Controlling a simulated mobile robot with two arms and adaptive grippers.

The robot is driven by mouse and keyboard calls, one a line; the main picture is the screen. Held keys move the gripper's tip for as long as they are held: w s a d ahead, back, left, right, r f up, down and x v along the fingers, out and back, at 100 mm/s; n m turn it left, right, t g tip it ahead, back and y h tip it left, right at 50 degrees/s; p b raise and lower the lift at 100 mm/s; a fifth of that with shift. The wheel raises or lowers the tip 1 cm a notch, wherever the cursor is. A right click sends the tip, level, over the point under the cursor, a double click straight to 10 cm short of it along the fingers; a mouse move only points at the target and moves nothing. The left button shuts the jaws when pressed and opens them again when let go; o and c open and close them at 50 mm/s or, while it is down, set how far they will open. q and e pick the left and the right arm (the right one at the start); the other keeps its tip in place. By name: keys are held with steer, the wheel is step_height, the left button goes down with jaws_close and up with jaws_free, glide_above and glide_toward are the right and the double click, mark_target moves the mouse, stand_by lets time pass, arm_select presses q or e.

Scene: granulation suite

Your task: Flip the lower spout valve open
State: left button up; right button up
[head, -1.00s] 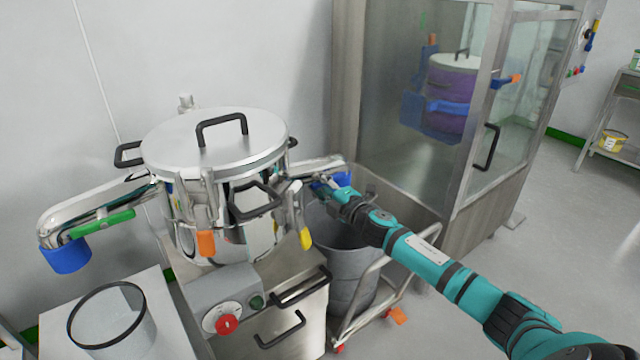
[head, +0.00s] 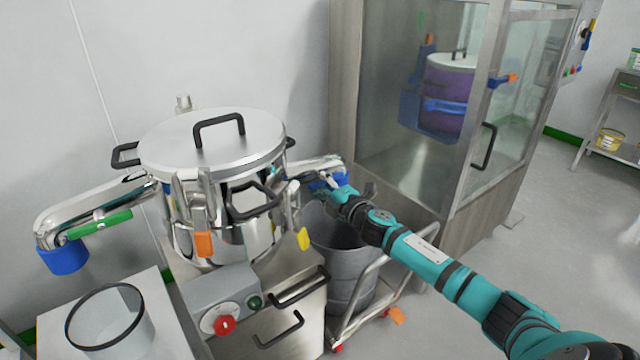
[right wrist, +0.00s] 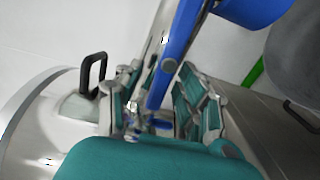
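The steel sifter (head: 228,235) has a long spout on its left and a shorter one on its right. The left spout (head: 95,205) has a green handle (head: 100,223) and a blue end (head: 62,258). The right spout (head: 318,164) carries blue parts, partly hidden by my right gripper (head: 333,184). In the right wrist view a blue lever (right wrist: 168,62) runs down between the two fingers of my right gripper (right wrist: 160,85). The fingers stand apart, with a gap beside the lever; contact is unclear. My left gripper is not in view.
A grey bin (head: 345,262) on a wheeled frame stands under the right spout. A glass-fronted cabinet (head: 352,60) rises close behind my right arm. A clear open cylinder (head: 108,318) stands at the lower left. Open floor lies at the right.

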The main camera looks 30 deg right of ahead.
steer(key=shift+s+a, duration=0.1)
steer(key=shift+s, duration=0.3)
steer(key=s+d, duration=0.1)
steer(key=s, duration=1)
steer(key=shift+s, duration=0.1)
